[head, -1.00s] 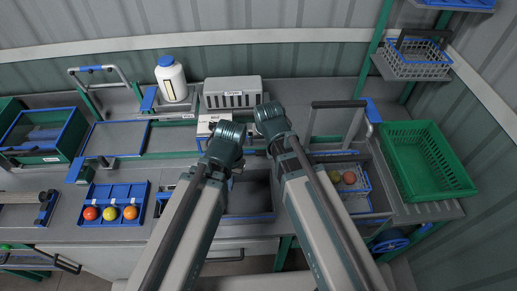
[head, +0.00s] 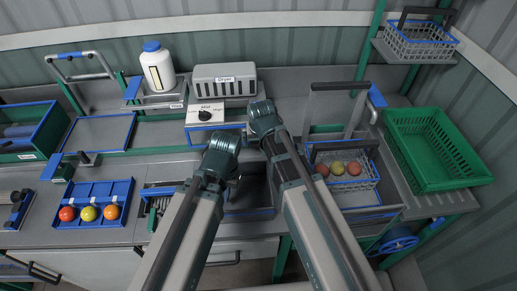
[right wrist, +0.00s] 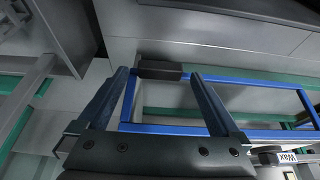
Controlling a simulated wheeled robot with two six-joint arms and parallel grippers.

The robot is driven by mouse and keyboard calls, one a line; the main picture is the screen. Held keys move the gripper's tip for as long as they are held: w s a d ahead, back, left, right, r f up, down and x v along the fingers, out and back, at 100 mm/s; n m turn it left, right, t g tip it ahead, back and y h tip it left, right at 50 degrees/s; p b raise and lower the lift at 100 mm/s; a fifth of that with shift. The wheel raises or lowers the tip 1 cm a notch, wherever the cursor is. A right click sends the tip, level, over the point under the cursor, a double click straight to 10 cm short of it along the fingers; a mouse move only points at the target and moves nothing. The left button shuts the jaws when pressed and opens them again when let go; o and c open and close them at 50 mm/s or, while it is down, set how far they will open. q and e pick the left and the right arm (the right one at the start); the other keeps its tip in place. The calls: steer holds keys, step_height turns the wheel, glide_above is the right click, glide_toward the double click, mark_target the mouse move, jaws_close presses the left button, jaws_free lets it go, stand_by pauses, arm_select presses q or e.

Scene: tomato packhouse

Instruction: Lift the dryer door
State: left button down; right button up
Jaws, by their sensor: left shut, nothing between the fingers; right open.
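A grey slotted box labelled Dryer (head: 225,80) stands at the back centre, above a white panel with a black knob (head: 205,114). Below it is a dark blue-edged opening (head: 250,212), partly hidden by my arms. I cannot tell which part is the dryer door. My left gripper (head: 233,182) is shut and empty, low in front of the panel, its fingers mostly hidden. My right gripper (right wrist: 158,75) is open in the right wrist view. A dark block (right wrist: 162,66) on a blue frame (right wrist: 225,130) shows just beyond and between its fingertips; contact is unclear.
A blue tray (head: 96,190) holds tomatoes at the left. A wire basket (head: 362,183) with tomatoes sits right of my arms, below a tall handle frame (head: 340,86). A green crate (head: 435,150) stands at the right, a white bottle (head: 157,68) at the back left.

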steer(key=shift+w+f+b, duration=0.25)
steer(key=shift+f+b, duration=0.05)
steer(key=shift+f, duration=0.4)
steer(key=shift+r, duration=0.1)
jaws_close()
